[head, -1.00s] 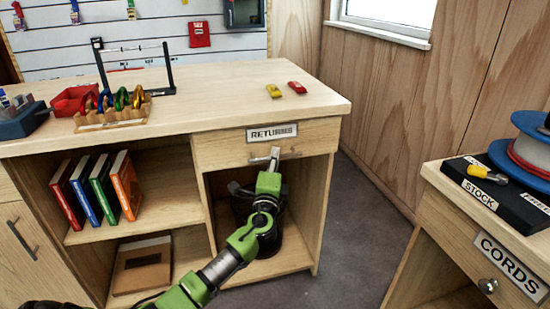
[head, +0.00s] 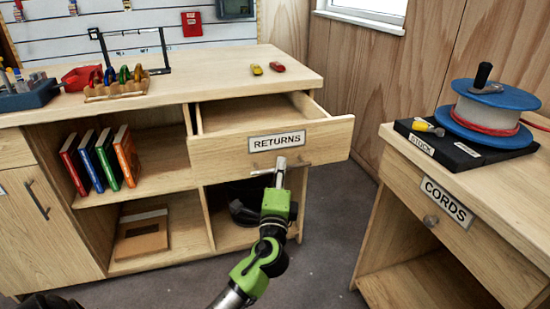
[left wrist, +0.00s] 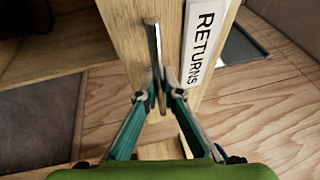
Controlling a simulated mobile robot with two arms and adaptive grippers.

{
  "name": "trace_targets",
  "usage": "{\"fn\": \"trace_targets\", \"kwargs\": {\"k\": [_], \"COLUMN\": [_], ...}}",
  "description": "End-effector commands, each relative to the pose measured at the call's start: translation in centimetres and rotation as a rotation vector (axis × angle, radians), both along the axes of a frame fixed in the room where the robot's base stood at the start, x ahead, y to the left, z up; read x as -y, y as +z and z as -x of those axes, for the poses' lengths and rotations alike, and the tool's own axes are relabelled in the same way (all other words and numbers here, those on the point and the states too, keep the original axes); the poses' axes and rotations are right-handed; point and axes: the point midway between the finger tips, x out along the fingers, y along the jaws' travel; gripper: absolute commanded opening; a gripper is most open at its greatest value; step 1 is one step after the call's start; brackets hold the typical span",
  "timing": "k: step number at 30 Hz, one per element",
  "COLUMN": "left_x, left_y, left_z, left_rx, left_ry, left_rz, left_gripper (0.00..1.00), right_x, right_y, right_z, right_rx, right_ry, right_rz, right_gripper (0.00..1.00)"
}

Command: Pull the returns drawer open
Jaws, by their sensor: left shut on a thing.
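The returns drawer (head: 322,137) is pulled partway out of the wooden workbench, and its inside shows from above in the head view. Its front carries a RETURNS label (head: 277,141), which also shows in the left wrist view (left wrist: 206,40). A metal bar handle (head: 296,165) sits below the label. My left gripper (head: 281,172) is shut on the handle, and the left wrist view shows its two fingers (left wrist: 160,92) closed around the handle bar (left wrist: 153,45). The right gripper is not in view.
A second bench with a CORDS drawer (head: 420,195) stands at the right. Grey floor (head: 325,240) lies open between them.

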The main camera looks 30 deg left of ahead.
Motion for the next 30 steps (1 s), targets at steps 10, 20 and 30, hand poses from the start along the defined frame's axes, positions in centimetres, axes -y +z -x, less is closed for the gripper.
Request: {"fn": "trace_targets", "kwargs": {"k": [10, 20, 30], "left_x": [3.6, 3.9, 3.9], "left_y": [-0.1, -0.1, -0.1], "left_z": [3.0, 3.3, 3.3], "left_rx": [-0.001, -0.001, 0.000], "left_ry": [-0.001, -0.001, 0.000], "left_rz": [0.002, 0.002, 0.001], "left_gripper": [0.00, 0.00, 0.15], "right_x": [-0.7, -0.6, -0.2], "right_y": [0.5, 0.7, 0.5], "right_z": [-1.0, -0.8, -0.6], "right_rx": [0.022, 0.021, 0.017], "right_ry": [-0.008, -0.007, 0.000], "right_rz": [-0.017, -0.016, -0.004], "right_gripper": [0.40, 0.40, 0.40]}}
